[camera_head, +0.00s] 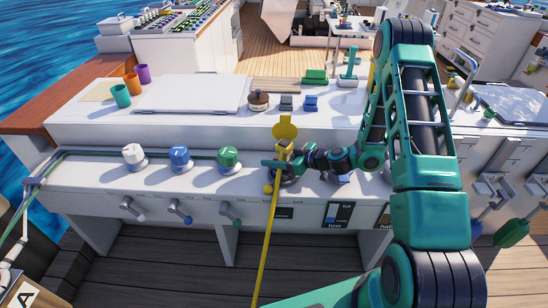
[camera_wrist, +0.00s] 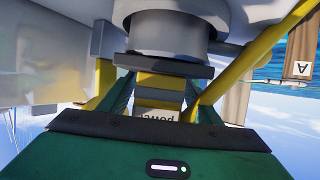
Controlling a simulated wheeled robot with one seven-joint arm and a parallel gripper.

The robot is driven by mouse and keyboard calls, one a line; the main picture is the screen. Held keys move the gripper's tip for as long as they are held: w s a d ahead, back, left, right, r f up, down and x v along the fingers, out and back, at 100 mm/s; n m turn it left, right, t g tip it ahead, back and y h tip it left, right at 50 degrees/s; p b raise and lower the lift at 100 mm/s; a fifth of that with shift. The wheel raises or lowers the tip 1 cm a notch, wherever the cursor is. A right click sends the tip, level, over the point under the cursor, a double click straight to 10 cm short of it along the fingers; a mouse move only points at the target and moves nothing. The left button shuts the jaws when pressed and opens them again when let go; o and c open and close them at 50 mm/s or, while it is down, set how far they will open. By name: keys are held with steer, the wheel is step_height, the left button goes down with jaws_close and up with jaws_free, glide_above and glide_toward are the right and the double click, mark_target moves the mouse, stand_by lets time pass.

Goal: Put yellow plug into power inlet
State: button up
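The yellow plug (camera_wrist: 160,97) sits between the green fingers of my gripper (camera_wrist: 155,85) in the wrist view, with a white "power" label facing the camera. My gripper is shut on it. A grey round socket body with a dark ring, seemingly the power inlet (camera_wrist: 166,28), is directly beyond the plug. The plug's far end meets the dark ring; I cannot tell how deep it sits. In the head view my gripper (camera_head: 284,164) is at the console front, below a raised round yellow cap (camera_head: 285,127). It largely hides the plug and inlet there.
A yellow cable (camera_head: 265,238) hangs from the gripper area to the deck. White, blue and green knobs (camera_head: 228,157) stand left on the console (camera_head: 85,190), with small levers below. Cups (camera_head: 121,96), a brown-topped pot (camera_head: 258,99) and small blocks stand on the upper ledge.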

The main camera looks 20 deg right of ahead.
steer(key=shift+d+f, duration=0.1)
steer(key=v, duration=1)
steer(key=shift+s+d, duration=0.15)
steer(key=shift+s, duration=0.05)
